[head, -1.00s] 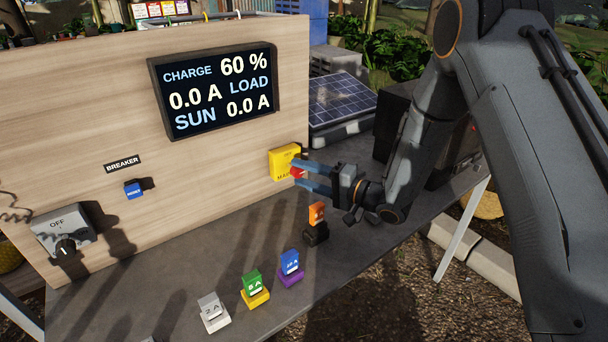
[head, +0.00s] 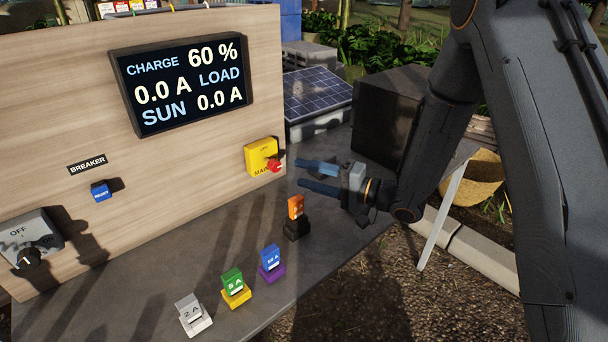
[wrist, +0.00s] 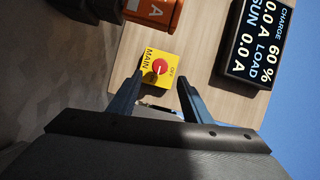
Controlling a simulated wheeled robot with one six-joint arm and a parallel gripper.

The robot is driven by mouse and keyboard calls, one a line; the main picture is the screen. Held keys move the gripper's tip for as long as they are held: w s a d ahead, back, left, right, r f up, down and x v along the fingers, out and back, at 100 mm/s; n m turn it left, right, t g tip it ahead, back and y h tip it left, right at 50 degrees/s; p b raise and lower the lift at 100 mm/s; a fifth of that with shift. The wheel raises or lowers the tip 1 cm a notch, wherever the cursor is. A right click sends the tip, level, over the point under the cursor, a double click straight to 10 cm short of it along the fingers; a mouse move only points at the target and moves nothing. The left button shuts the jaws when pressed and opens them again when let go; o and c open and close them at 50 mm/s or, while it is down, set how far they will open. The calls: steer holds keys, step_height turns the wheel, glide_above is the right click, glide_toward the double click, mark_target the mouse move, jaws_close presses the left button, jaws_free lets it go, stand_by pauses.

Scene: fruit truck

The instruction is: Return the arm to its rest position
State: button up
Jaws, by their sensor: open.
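My gripper (head: 318,177) is open and empty in the head view, its two blue-grey fingers pointing left toward the wooden panel. It is apart from the yellow MAIN switch box (head: 259,155), which is on the panel to its left and carries a red knob (head: 274,166). My arm reaches in from the upper right. In the wrist view the open fingers (wrist: 157,95) stand on either side of the switch box (wrist: 159,70), with bare panel around it. An orange fuse block (head: 296,207) on a black base stands on the table just below and left of my gripper.
Blue (head: 270,258), green (head: 232,282) and grey (head: 188,307) fuse blocks stand along the table's front. The display (head: 184,82) reads charge 60 %, load 0.0 A, sun 0.0 A. A black box (head: 392,115) and a solar panel (head: 317,97) stand behind my gripper.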

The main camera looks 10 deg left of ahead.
steer(key=w+d+t+h, duration=0.4)
steer(key=w+d+h, duration=0.25)
steer(key=d, duration=0.25)
steer(key=s+d+f+g+h, duration=0.1)
steer(key=s+d+h, duration=0.4)
steer(key=d+h, duration=0.5)
steer(key=s+d+n+g, duration=0.1)
steer(key=s+d+g, duration=0.2)
steer(key=s, duration=0.8)
steer(key=s+d+n+g, duration=0.1)
steer(key=s+d+g, duration=0.3)
steer(key=s, duration=0.8)
steer(key=shift+s+d+r+g, duration=0.3)
steer(key=shift+d+r, duration=0.15)
steer(key=shift+d, duration=0.8)
